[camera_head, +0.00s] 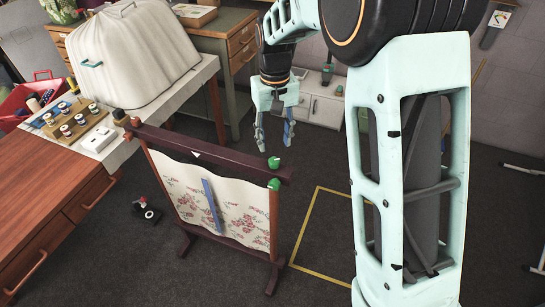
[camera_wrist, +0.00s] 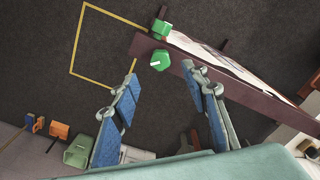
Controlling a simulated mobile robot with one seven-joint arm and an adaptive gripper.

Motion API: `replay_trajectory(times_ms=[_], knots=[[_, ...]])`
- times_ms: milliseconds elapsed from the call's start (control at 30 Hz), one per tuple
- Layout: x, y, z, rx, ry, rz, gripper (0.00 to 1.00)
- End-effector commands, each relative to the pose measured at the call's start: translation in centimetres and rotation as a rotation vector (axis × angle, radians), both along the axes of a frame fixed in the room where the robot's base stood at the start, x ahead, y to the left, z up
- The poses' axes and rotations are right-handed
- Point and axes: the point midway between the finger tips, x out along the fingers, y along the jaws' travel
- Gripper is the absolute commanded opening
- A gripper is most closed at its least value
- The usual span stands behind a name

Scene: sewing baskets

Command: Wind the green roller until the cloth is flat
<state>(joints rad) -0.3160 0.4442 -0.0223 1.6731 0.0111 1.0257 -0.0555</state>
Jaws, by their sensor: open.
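A dark wooden frame (camera_head: 215,150) stands on the floor with a cream cloth with pink flowers (camera_head: 250,212) hung in it. The cloth's lower edge looks curved, and a narrow blue strip (camera_head: 211,205) lies tilted across its middle. Two green knobs are at the frame's right end: an upper knob (camera_head: 274,162) and a lower knob (camera_head: 274,184). The wrist view shows a faceted green knob (camera_wrist: 160,60) and another green knob (camera_wrist: 160,28) beyond it. My gripper (camera_head: 274,143) is open and empty just above that end, fingers pointing down, apart from the knobs.
A yellow floor outline (camera_head: 300,238) lies right of the frame. At left are a wooden desk (camera_head: 45,185) and a light table with a white-covered object (camera_head: 130,50) and a rack of spools (camera_head: 68,120). A small dark object (camera_head: 147,211) lies on the floor left of the frame.

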Motion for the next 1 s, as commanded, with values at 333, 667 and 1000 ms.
replay_trajectory(times_ms=[333, 667, 1000], knots=[[-0.1, 0.0, -5.8, -0.001, 0.002, 0.002, 0.41], [0.0, 0.0, -7.0, 0.0, -0.001, 0.002, 0.41], [0.0, 0.0, -6.9, 0.0, -0.001, 0.002, 0.16]])
